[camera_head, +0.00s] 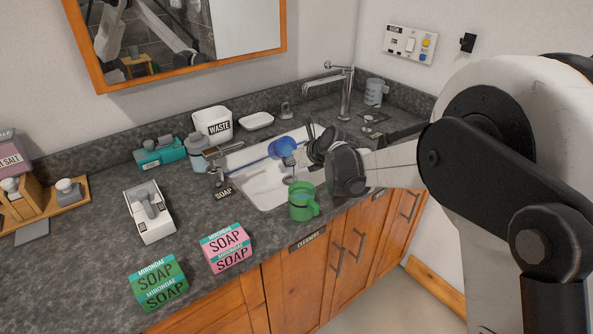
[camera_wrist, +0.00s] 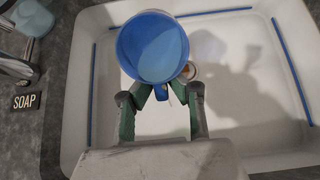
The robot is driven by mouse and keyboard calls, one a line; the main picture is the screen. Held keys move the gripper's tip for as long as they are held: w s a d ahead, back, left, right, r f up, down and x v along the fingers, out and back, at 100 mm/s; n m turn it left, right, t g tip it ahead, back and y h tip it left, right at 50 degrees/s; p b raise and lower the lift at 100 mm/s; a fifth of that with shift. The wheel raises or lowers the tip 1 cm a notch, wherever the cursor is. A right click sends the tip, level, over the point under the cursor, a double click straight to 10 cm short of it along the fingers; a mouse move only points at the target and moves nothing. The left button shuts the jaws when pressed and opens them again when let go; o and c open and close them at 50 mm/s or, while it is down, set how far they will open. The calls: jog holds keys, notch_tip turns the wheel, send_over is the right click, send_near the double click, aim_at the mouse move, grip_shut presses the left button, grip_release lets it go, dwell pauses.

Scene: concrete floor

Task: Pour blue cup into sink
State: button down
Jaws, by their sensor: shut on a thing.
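My gripper (camera_wrist: 161,93) is shut on the blue cup (camera_wrist: 152,48) and holds it over the white sink (camera_wrist: 240,135). In the head view, the blue cup (camera_head: 284,147) is above the basin, left of my gripper (camera_head: 303,150), and looks tilted. In the wrist view I look into the cup's round mouth, and its inside is light blue. I cannot tell whether that is liquid or the cup's bottom. Part of the round drain (camera_wrist: 190,70) shows behind the cup. The sink (camera_head: 262,187) is partly hidden by my arm in the head view.
A green cup (camera_head: 303,201) stands at the sink's front edge, close to my arm. Soap boxes (camera_head: 226,248) (camera_head: 158,282) lie at the front left. A waste bin (camera_head: 213,123) stands behind.

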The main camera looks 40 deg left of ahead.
aim_at(290, 142)
jog(key=shift+r+y, duration=0.3)
jog(key=shift+r, duration=0.3)
jog(key=shift+a+r+y, duration=0.15)
jog(key=shift+r+y, duration=0.6)
jog(key=shift+y, duration=0.05)
dwell(0.6)
jog(key=shift+a+r+t+y+p, duration=0.1)
jog(key=shift+r+t+y+p, duration=0.4)
jog(key=shift+r+y, duration=0.75)
jog(key=shift+r+h, duration=0.35)
jog(key=shift+r, duration=0.1)
jog(key=shift+y, duration=0.9)
jog(key=shift+d+r, duration=0.25)
jog(key=shift+r, duration=0.85)
jog(key=shift+d+r, duration=0.2)
jog(key=shift+r, duration=0.9)
jog(key=shift+s+f+b, duration=0.1)
jog(key=shift+b, duration=0.2)
jog(key=shift+t+y+b, duration=0.4)
jog(key=shift+y+b, duration=0.3)
jog(key=shift+b, duration=0.6)
jog(key=shift+r, duration=0.45)
jog(key=shift+a+r+y, duration=0.1)
jog(key=shift+r+y, duration=0.15)
jog(key=shift+y, duration=0.05)
